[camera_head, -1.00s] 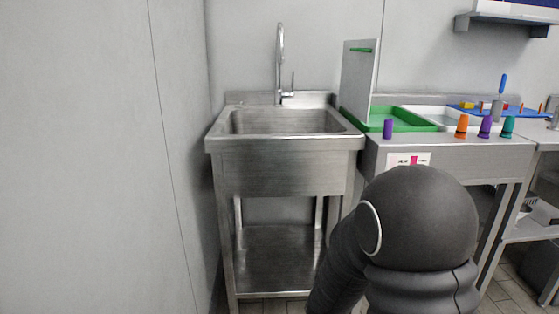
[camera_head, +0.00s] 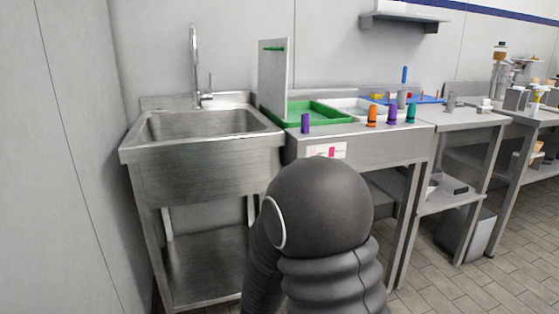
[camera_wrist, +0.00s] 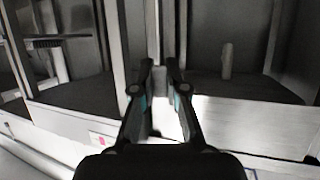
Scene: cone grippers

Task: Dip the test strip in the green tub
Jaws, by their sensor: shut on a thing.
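The green tub (camera_head: 322,108) is a shallow green tray on the steel counter, right of the sink, in the head view. An upright pale board stands at its left end. My gripper (camera_wrist: 161,66) shows only in the wrist view, its two dark fingers with teal pads nearly together. It is closed on a thin thing at the tips, which fits the test strip but is too dim to make out clearly. In the head view my dark arm hides the gripper, which is apart from the tub as far as I can tell.
A steel sink (camera_head: 205,125) stands left of the tub. A purple cone (camera_head: 305,123) stands at the counter's front edge, an orange cone (camera_head: 372,115) farther right. A white tray (camera_head: 358,108) adjoins the tub. A card with a pink mark (camera_head: 326,150) is on the counter front.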

